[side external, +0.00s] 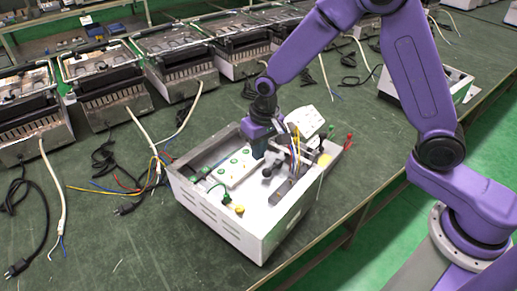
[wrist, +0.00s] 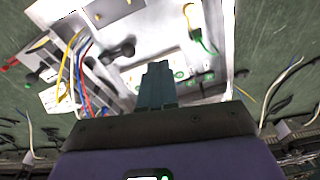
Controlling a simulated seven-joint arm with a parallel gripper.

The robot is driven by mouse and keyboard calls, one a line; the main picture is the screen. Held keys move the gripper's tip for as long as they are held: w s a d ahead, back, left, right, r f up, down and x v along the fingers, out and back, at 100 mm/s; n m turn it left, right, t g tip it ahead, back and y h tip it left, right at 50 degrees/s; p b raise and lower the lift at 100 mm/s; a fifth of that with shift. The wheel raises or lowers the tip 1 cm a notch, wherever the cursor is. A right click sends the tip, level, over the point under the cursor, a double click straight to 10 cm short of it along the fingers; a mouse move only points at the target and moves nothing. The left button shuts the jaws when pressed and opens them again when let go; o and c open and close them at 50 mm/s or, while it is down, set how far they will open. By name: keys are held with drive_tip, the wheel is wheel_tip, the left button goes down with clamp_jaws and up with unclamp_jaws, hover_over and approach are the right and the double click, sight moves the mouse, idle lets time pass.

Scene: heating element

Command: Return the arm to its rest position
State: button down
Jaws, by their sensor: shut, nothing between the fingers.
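My gripper (wrist: 158,85) is shut and empty in the wrist view, its dark fingers together over the inside of an open white metal housing. In the side external view my gripper (side external: 257,150) reaches down at the back of this housing (side external: 224,222). A white block with green round marks (side external: 235,168) lies inside it, right by the fingers; in the wrist view the block (wrist: 195,62) is partly hidden behind them. I cannot tell whether the fingers touch it. My purple arm comes from the right.
Yellow, blue and red wires (side external: 295,140) stand up inside the housing's right part. Several similar units (side external: 110,88) line the back of the green table, with loose cables (side external: 55,195) in front. The table's front left (side external: 110,250) is mostly clear. A green floor (side external: 480,175) lies beyond the right edge.

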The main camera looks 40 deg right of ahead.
drive_tip(key=shift+s, duration=0.1)
drive_tip(key=s+d+r+n, duration=0.3)
drive_tip(key=s+d+n, duration=0.1)
drive_tip(key=s, duration=0.5)
drive_tip(key=s+d+r+n, duration=0.4)
drive_tip(key=s, duration=0.6)
drive_tip(key=s+d+r+n+g, duration=0.1)
drive_tip(key=s+d+r+n, duration=0.3)
drive_tip(key=s, duration=0.6)
drive_tip(key=shift+s+d+r, duration=0.15)
drive_tip(key=shift+s+d, duration=0.1)
drive_tip(key=shift+d, duration=0.15)
